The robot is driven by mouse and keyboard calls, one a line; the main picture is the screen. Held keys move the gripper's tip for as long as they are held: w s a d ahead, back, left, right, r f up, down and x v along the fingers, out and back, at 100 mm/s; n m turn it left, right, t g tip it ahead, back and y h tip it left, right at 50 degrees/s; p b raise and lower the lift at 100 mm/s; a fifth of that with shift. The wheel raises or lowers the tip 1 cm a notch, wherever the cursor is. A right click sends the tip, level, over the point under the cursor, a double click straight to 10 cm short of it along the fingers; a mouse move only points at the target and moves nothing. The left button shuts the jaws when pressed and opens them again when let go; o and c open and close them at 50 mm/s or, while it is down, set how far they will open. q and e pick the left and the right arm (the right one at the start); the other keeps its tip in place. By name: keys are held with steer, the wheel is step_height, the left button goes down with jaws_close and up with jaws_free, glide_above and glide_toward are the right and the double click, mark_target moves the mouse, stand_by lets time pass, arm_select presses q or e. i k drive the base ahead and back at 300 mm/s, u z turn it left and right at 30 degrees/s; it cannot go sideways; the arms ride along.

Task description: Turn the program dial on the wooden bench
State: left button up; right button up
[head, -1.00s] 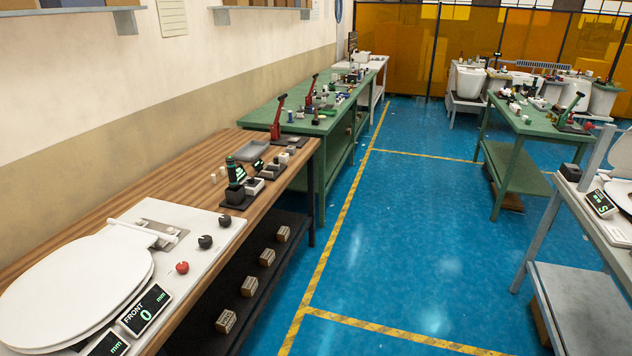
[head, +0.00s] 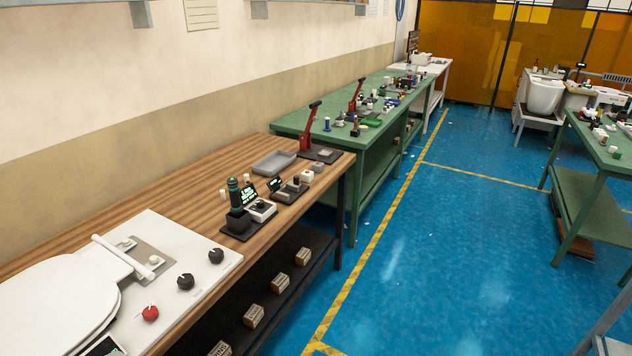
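The wooden bench (head: 195,189) runs along the wall at the left. On it stands a dark cylindrical device (head: 235,194) on a black base. Beside it is a small white box with a black round knob (head: 261,205) and a lit green display (head: 250,196) behind it. A second small unit (head: 290,191) with its own display sits just beyond. Which knob is the program dial I cannot tell at this size. Neither of my grippers is in view.
A white board with a toilet seat (head: 60,297), a red knob (head: 150,313) and two black knobs (head: 186,281) covers the bench's near end. A grey tray (head: 274,163) lies farther back. Green tables (head: 350,122) stand beyond. The blue floor (head: 400,260) right of the bench is clear.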

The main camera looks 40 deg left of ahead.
mark_target(259, 203)
steer(key=i, duration=1.5)
steer(key=u, duration=0.65)
steer(key=i, duration=0.8)
steer(key=u, duration=1.55)
steer(key=i, duration=0.7)
steer(key=u, duration=0.65)
